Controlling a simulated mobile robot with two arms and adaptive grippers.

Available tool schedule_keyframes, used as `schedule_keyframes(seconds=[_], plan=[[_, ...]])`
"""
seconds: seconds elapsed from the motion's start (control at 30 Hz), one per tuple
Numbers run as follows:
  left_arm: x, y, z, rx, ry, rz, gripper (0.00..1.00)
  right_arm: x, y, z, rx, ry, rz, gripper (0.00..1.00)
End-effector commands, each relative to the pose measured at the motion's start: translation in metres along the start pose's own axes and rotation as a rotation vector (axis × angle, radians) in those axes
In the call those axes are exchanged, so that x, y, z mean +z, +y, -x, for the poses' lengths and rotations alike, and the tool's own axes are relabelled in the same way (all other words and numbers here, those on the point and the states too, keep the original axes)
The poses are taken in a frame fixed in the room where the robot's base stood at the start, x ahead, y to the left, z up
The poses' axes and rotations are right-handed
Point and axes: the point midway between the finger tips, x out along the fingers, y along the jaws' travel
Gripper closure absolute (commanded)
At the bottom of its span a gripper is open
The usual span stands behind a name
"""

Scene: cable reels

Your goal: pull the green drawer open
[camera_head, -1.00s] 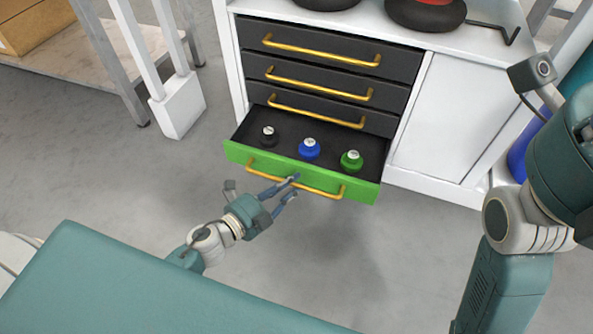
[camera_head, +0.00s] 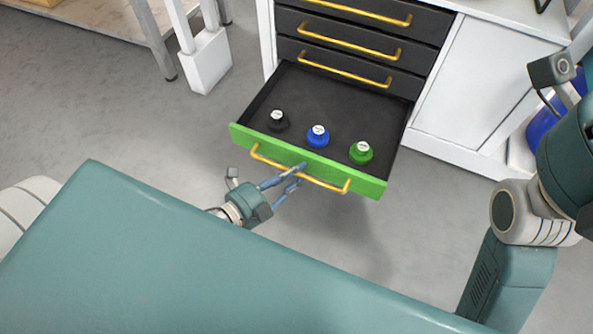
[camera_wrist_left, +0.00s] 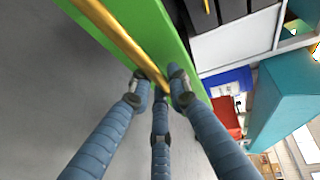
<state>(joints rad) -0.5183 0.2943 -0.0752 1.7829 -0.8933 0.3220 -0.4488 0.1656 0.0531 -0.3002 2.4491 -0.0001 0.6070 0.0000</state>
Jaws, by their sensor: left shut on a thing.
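The green drawer (camera_head: 245,137) is the lowest in the cabinet and stands well out from it. A yellow bar handle (camera_head: 330,184) runs along its green front. My left gripper (camera_head: 296,174) is shut on the handle near its middle. In the left wrist view its blue fingers (camera_wrist_left: 160,85) close around the yellow handle (camera_wrist_left: 117,36), against the green front (camera_wrist_left: 155,22). Inside the drawer are a black reel (camera_head: 278,121), a blue reel (camera_head: 318,137) and a green reel (camera_head: 361,153), all near the front. My right gripper is out of view.
Dark drawers (camera_head: 365,37) with yellow handles above the green one are shut. A white cabinet door (camera_head: 470,85) is to the right. A table leg and white post (camera_head: 205,62) stand at the left. Grey floor (camera_head: 160,135) is clear left of the drawer.

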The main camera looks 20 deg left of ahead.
Motion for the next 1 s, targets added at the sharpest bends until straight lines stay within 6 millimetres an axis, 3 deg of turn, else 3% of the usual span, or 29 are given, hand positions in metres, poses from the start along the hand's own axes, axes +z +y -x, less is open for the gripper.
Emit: schedule_keyframes(seconds=[0.17, 0.2, 0.27, 0.67, 1.0], plan=[[0.000, 0.000, 0.000, 0.000, 0.000, 0.002, 1.00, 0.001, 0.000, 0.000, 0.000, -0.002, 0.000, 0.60], [0.000, 0.000, 0.000, 0.000, 0.000, 0.002, 0.75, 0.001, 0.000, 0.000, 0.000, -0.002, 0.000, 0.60], [0.000, 0.000, 0.000, 0.000, 0.000, 0.002, 0.64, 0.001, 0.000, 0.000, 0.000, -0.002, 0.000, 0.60], [0.000, 0.001, 0.007, 0.002, 0.000, 0.002, 0.63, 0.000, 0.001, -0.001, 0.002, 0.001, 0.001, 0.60], [0.000, 0.002, 0.074, 0.004, -0.001, 0.003, 0.63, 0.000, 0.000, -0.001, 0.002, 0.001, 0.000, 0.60]])
